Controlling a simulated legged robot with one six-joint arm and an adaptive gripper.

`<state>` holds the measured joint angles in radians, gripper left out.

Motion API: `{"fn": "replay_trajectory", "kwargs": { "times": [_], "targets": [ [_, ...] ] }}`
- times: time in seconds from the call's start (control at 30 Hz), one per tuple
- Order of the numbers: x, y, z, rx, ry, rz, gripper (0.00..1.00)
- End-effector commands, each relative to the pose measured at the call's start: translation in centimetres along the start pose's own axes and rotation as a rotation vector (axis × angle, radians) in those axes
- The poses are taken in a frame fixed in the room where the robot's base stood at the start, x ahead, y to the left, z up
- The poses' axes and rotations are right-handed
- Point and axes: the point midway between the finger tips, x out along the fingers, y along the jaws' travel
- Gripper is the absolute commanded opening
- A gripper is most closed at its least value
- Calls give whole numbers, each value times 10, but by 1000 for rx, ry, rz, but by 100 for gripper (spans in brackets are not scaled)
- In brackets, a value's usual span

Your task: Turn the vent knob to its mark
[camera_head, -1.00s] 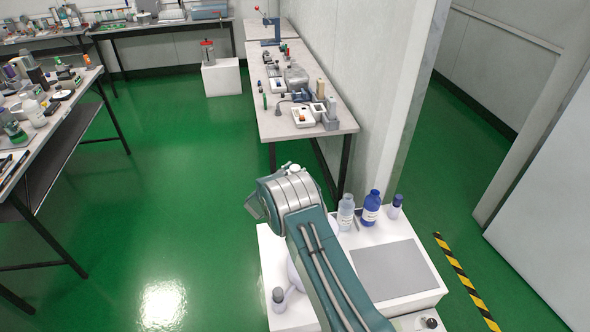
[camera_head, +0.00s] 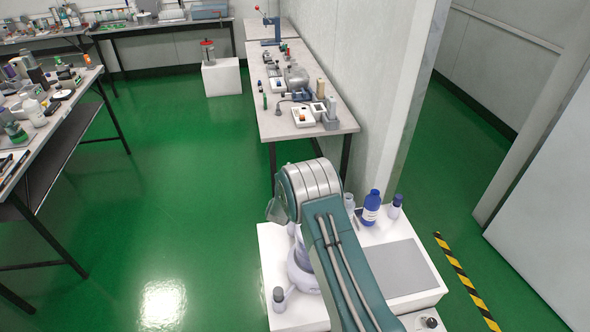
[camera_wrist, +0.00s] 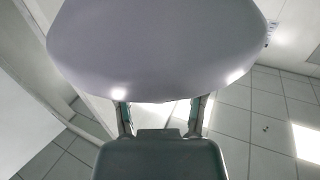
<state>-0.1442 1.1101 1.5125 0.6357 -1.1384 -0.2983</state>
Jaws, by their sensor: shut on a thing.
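My gripper (camera_wrist: 160,120) shows in the wrist view, its two dark fingers apart on either side of a large, smooth, pale lavender thing (camera_wrist: 155,45). The fingertips end at its lower edge, and I take the gripper to be shut on it. I cannot tell whether this is the vent knob, and no mark shows. In the head view a rounded pale lavender body (camera_head: 301,268) stands on the white stand, partly behind my arm. The gripper is hidden there.
The white stand (camera_head: 415,295) also holds a blue bottle (camera_head: 371,208), a smaller blue-capped bottle (camera_head: 395,207), a partly hidden pale bottle (camera_head: 349,202) and a small grey-capped bottle (camera_head: 279,299). A bench (camera_head: 340,123) with instruments stands behind. The green floor (camera_head: 190,190) to the left is clear.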

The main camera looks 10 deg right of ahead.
Motion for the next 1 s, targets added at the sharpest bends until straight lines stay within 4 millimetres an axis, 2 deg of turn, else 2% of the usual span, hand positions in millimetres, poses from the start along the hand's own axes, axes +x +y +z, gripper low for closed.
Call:
{"fn": "replay_trajectory", "kwargs": {
  "times": [0.33,0.87,0.9,0.97,1.0],
  "targets": [
    [1,-1,0,0,1,-160,5],
    [1,-2,-1,0,3,-192,5],
    [1,-2,-1,0,3,-192,61],
    [1,-2,-1,0,3,-192,87],
    [1,-2,-1,0,3,-191,87]
  ]
}}
